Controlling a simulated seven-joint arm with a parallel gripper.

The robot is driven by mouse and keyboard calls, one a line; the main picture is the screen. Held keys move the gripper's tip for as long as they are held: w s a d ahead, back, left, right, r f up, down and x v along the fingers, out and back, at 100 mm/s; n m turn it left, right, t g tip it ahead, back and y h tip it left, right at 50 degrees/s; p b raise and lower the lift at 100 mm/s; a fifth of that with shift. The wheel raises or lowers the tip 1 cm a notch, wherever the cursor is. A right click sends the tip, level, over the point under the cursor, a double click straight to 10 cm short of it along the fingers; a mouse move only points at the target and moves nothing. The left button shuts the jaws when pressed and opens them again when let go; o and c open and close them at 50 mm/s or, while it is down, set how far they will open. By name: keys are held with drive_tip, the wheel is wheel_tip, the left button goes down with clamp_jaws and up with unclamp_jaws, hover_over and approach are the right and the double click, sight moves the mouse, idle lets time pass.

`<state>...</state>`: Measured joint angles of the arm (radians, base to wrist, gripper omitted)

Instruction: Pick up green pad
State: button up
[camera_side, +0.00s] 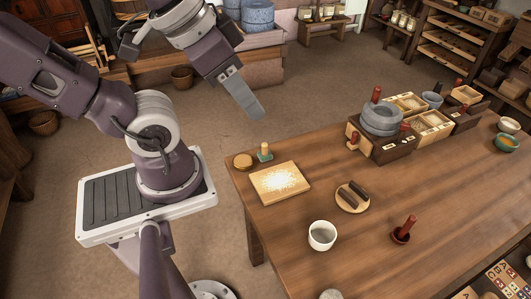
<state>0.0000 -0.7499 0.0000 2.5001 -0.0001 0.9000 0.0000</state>
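A small green pad (265,156) lies near the far left edge of the wooden table. A short light wooden peg (264,147) stands upright on or at it. My gripper (252,108) hangs in the air above and slightly left of the pad, beyond the table edge in the picture. Its grey fingers point down and right, clear of the pad. One finger face shows, so I cannot tell whether they are open or shut. Nothing shows held between them.
A round wooden disc (243,161) lies just left of the pad. A board with pale powder (280,182) lies in front. A white cup (322,235), a plate with dark rolls (352,196) and a stone quern (381,117) stand further right. The front middle table is mostly clear.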

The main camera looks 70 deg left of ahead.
drive_tip(key=shift+o, duration=1)
